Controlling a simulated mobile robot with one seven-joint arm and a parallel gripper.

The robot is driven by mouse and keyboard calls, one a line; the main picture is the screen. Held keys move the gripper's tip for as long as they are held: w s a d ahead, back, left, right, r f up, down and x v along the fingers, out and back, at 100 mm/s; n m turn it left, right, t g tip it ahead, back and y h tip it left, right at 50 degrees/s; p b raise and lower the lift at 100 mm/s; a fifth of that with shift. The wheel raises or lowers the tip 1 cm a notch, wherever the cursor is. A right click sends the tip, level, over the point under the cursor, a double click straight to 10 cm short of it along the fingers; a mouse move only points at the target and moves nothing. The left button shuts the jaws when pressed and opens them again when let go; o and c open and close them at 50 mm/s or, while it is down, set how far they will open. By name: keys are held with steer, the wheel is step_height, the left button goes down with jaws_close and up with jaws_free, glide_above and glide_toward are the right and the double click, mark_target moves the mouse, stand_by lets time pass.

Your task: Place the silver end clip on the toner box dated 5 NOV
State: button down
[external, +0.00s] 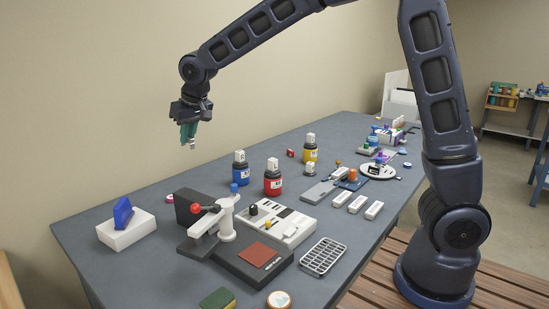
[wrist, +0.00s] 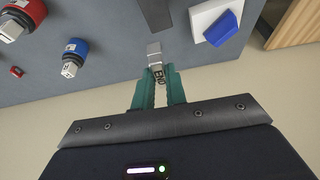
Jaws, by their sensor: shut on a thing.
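My gripper (external: 189,138) is raised in the air above the far left part of the table, fingers pointing down. In the wrist view my gripper (wrist: 157,72) is shut on the silver end clip (wrist: 154,50), a small block with dark lettering near the fingertips. The clip (external: 192,147) shows as a small pale tip below the fingers in the external view. No date reading 5 NOV is legible, so I cannot tell which thing is that toner box. Three small white blocks (external: 357,203) lie at the table's right side. Toner bottles in blue (external: 240,170), red (external: 273,184) and yellow (external: 310,157) have white caps.
A white block with a blue piece (external: 123,214) stands at the table's left end. A press with a red knob (external: 196,208), a white tray (external: 294,234) and a wire rack (external: 323,257) fill the front. The far left table strip is mostly clear.

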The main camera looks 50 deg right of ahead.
step_height(320, 180, down, 16)
stand_by(0.6)
steer(key=c, duration=1.4)
jaws_free()
steer(key=shift+f, duration=0.15)
steer(key=shift+c, duration=0.2)
steer(key=v, duration=1.2)
steer(key=s+d+r, duration=0.7)
steer(key=d, duration=0.1)
steer(key=s+d+r, duration=0.1)
steer(key=s+d, duration=0.3)
steer(key=s, duration=0.6)
steer(key=s+d+r, duration=0.1)
steer(key=s+d, duration=0.4)
steer(key=s, duration=0.6)
steer(key=s+d+r, duration=0.2)
steer(key=s+d, duration=0.3)
steer(key=s, duration=0.6)
